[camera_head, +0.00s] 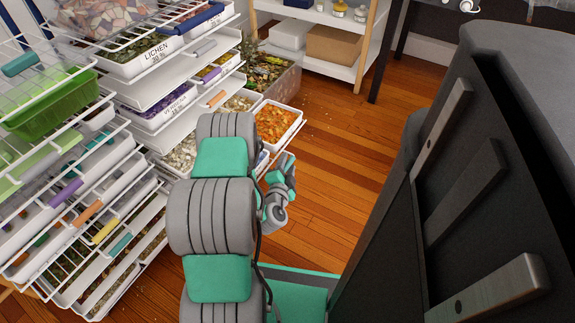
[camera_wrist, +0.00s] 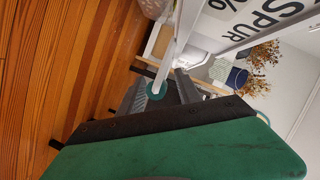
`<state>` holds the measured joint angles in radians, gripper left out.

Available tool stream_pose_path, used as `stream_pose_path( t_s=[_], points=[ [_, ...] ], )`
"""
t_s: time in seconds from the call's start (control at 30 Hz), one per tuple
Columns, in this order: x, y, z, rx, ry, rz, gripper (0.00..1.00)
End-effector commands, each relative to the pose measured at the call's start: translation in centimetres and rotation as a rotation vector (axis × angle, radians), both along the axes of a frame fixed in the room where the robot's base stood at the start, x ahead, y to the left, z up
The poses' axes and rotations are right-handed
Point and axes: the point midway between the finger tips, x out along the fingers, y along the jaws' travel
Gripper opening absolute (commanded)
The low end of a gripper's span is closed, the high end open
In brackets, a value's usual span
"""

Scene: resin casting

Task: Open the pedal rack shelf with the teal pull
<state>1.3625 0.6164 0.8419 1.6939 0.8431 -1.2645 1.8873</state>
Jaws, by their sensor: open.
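White wire racks with pull-out shelves stand at the left of the head view. One teal pull (camera_head: 20,64) is at the upper left, near a green bin. Another teal pull (camera_head: 121,246) is low on the same rack (camera_head: 88,262), below a yellow pull. I cannot tell which belongs to the pedal rack shelf.
Labelled bins, one reading LICHEN (camera_head: 146,56), fill shelves beside the rack. An orange-filled bin (camera_head: 277,124) sits out near my arm. A low white shelf (camera_head: 335,72) stands behind. The wooden floor (camera_head: 335,180) is clear. A label reading SPUR (camera_wrist: 243,38) is close in the wrist view.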

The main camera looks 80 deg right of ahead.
Motion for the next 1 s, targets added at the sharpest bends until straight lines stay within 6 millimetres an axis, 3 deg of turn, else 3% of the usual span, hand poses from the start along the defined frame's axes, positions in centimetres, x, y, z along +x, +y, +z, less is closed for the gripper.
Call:
stream_pose_path(
  t_s=[0.33,0.8,1.0],
  points=[
    [0.0,0.8,0.1,0.001,0.002,0.000,0.41],
    [0.2,6.4,1.4,0.000,0.000,0.000,0.41],
    [0.1,7.6,1.6,0.000,0.000,0.000,0.41]
  ],
)
